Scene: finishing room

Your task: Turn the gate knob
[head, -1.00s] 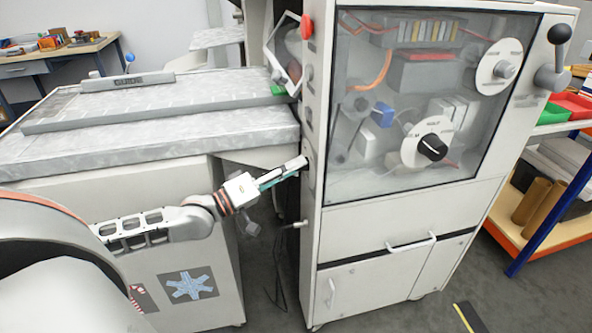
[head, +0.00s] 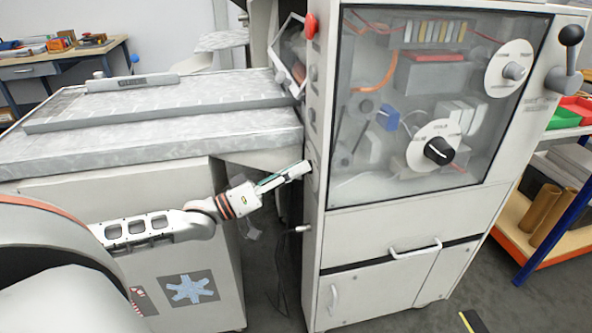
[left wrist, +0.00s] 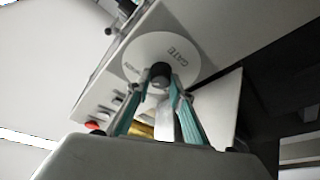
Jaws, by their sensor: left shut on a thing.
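The gate knob (left wrist: 160,75) is a small dark knob in the middle of a round white plate marked GATE (left wrist: 184,47) in the left wrist view. My left gripper (left wrist: 161,88) has its two teal-lined fingers on either side of the knob and is shut on it. In the head view my left gripper (head: 300,169) reaches from the left to the narrow left side of the white cabinet (head: 312,225). The knob and its plate are largely hidden there. My right gripper is in neither view.
A red button (head: 311,25) is above my gripper. A grey-topped machine (head: 150,135) stands left, with a narrow gap holding a cable.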

